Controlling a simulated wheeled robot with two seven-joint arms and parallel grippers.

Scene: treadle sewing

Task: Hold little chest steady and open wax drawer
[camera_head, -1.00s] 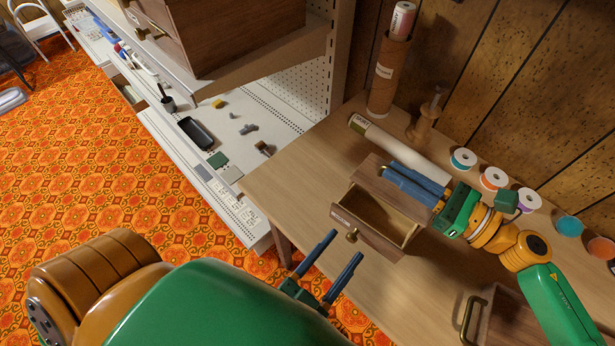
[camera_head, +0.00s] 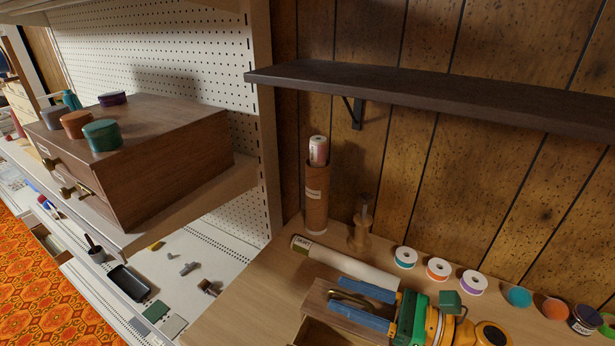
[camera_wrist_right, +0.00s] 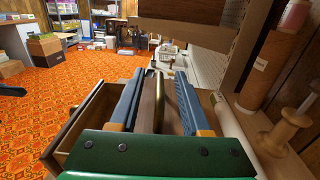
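The little wooden chest (camera_head: 318,296) stands on the tabletop at the bottom of the head view, cut off by the frame edge. Its brass handle shows on top in the right wrist view (camera_wrist_right: 181,100). My right gripper (camera_head: 362,304) lies over the chest top, its two blue fingers apart on either side of the handle. I see no clear contact between fingers and handle. The wax drawer (camera_head: 314,334) is pulled out at the chest's front; it also shows at left in the wrist view (camera_wrist_right: 82,125), with an empty-looking interior. My left gripper is out of view.
A pale roll (camera_head: 345,263) lies just behind the chest, beside a cardboard tube (camera_head: 316,200) and a wooden spindle (camera_head: 361,232). Several thread spools (camera_head: 438,269) line the back right. A dark shelf (camera_head: 430,95) hangs above. A larger wooden drawer box (camera_head: 170,160) sits on the left shelf.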

